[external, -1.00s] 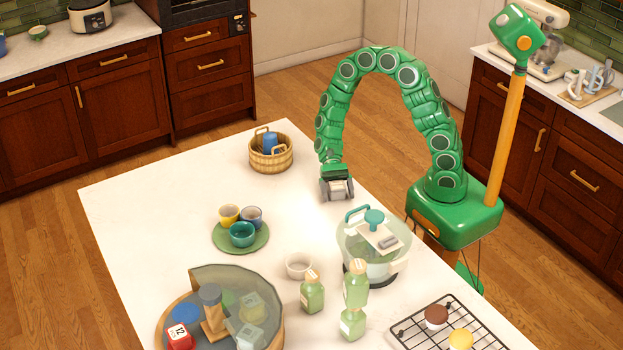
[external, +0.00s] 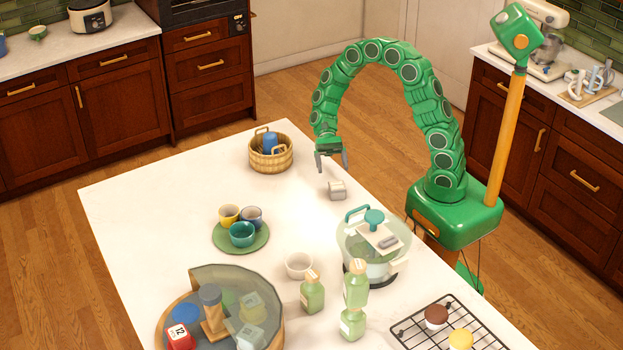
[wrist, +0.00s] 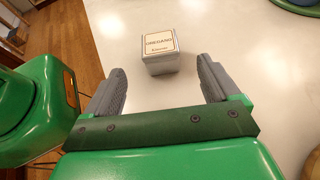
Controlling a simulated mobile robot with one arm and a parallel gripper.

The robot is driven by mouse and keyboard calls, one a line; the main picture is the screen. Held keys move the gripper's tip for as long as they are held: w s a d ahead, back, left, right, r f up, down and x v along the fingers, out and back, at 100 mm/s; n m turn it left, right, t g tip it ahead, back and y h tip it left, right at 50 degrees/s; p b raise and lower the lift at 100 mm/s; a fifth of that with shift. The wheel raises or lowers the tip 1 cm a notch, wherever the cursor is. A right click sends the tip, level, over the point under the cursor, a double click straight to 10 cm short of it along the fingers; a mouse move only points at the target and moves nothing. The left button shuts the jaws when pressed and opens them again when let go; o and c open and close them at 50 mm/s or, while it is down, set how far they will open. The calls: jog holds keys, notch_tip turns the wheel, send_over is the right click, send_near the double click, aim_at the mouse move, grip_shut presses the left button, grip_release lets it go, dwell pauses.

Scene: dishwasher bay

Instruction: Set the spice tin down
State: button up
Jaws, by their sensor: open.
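The spice tin (external: 337,190) is a small grey box standing on the white island top near its right edge. In the wrist view the tin (wrist: 160,52) shows a white label reading "OREGANO" on its top face. My gripper (external: 331,164) is open and empty, up and to the left of the tin in the external view. In the wrist view the two grey fingers of my gripper (wrist: 160,82) are spread apart, with the tin beyond them and clear of both.
A glass-lidded pot (external: 365,262) stands nearer the camera, and a green plate (external: 259,246) with cups is to the left. The counter around the tin is clear.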

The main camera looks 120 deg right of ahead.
jog(key=shift+s+d+r, duration=0.1)
jog(key=shift+d, duration=0.1)
jog(key=shift+a+r, duration=0.15)
jog(key=s+a+r+n+g+h, duration=0.25)
jog(key=a+n+g, duration=0.2)
jog(key=a, duration=0.45)
jog(key=s+a+r+n+g+h, duration=0.2)
jog(key=s+a+r+n+g, duration=0.15)
jog(key=a+n, duration=0.4)
jog(key=s+a+r+n+h, duration=0.2)
jog(key=s+a+n+h, duration=0.1)
jog(key=s+n+h, duration=0.1)
jog(key=s+a+r+n+t+h, duration=0.1)
jog(key=s+a+r+n+h, duration=0.1)
jog(key=s+n, duration=0.4)
jog(key=shift+s+a+h, duration=0.8)
jog(key=shift+s+h, duration=0.15)
jog(key=shift+s, duration=0.8)
